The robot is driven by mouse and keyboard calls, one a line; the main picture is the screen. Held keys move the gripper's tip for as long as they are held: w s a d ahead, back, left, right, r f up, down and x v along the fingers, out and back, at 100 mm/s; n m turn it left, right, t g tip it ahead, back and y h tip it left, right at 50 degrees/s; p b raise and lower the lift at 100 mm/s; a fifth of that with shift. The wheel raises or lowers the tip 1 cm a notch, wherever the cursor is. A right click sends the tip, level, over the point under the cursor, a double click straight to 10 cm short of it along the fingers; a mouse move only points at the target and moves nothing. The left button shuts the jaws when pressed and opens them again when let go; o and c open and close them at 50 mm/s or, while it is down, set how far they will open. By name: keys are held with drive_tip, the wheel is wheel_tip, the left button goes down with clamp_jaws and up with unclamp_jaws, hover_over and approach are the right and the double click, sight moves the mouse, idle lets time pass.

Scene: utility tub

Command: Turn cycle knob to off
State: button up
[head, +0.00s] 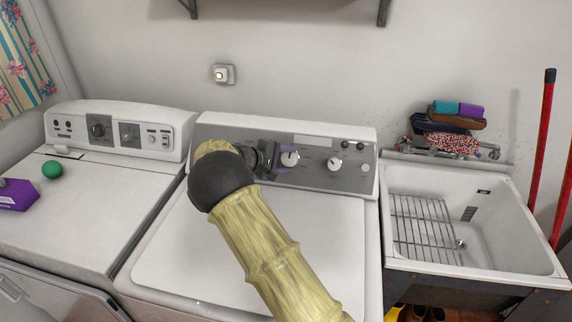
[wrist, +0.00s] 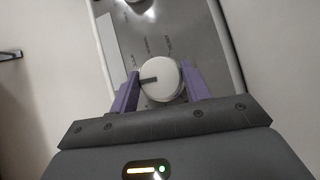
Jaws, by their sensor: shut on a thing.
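The cycle knob is a round white knob (head: 290,158) on the grey control panel of the right-hand white machine (head: 245,240). In the wrist view the knob (wrist: 160,79) sits between the two purple fingers of my gripper (wrist: 160,88), with a dark pointer mark on its left side. My gripper (head: 281,158) is shut on the knob, a finger at each side. My arm hides the left part of the panel in the head view.
A second white knob (head: 335,163) and small buttons sit to the right on the panel. Another white machine (head: 105,205) stands at left with a green ball (head: 52,169) and purple box (head: 16,194). A utility tub (head: 470,268) stands at right.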

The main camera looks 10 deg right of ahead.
drive_tip(key=shift+n+t+h+b, duration=0.3)
drive_tip(key=shift+n, duration=0.2)
drive_tip(key=o, duration=1)
drive_tip(key=shift+a, duration=0.1)
drive_tip(key=b+v, duration=0.2)
drive_tip(key=v, duration=1.5)
drive_tip(key=shift+a, duration=0.15)
